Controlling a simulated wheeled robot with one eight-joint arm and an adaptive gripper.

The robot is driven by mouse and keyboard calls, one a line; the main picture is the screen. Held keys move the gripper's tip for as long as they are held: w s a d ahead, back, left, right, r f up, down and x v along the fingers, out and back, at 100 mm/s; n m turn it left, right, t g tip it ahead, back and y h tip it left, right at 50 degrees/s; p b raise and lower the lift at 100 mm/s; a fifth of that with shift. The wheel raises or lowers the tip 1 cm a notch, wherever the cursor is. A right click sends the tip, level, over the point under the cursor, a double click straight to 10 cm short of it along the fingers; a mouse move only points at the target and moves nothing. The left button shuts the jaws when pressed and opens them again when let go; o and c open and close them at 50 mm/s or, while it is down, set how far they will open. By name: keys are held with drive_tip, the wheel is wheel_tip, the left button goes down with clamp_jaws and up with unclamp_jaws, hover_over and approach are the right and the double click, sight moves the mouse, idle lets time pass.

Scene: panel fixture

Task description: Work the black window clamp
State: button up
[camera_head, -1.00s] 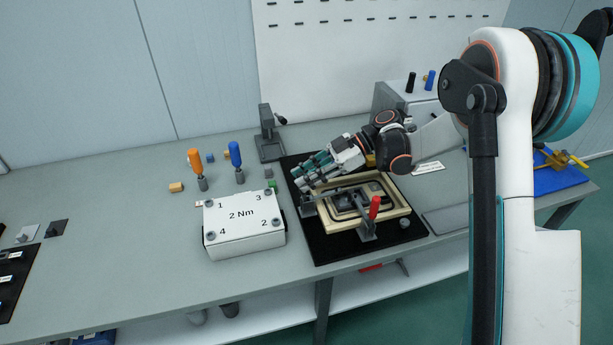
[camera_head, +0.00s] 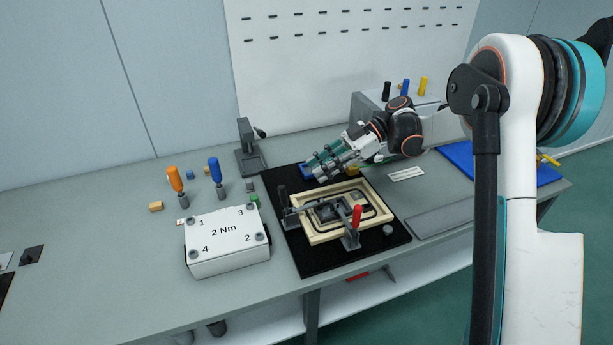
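The black window clamp (camera_head: 283,197) stands at the left side of the beige window frame (camera_head: 316,238), its black handle upright. Its grey arm reaches over the frame's left edge toward the dark part in the middle. A second clamp with a red handle (camera_head: 357,216) stands upright at the frame's front edge. My gripper (camera_head: 316,167) is above the far side of the frame, up and right of the black handle and apart from it. No object shows in its fingers; the gap between them is too small here to judge.
The frame sits on a black mat (camera_head: 320,262). A white "2 Nm" box (camera_head: 226,240) stands to the left, with orange (camera_head: 175,180) and blue (camera_head: 215,172) drivers behind it. A grey stand (camera_head: 248,148) is at the back. A grey tray (camera_head: 448,219) lies to the right.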

drive_tip(key=shift+w+d+r, duration=0.15)
drive_tip(key=shift+d+r, duration=0.15)
drive_tip(key=shift+d, duration=0.3)
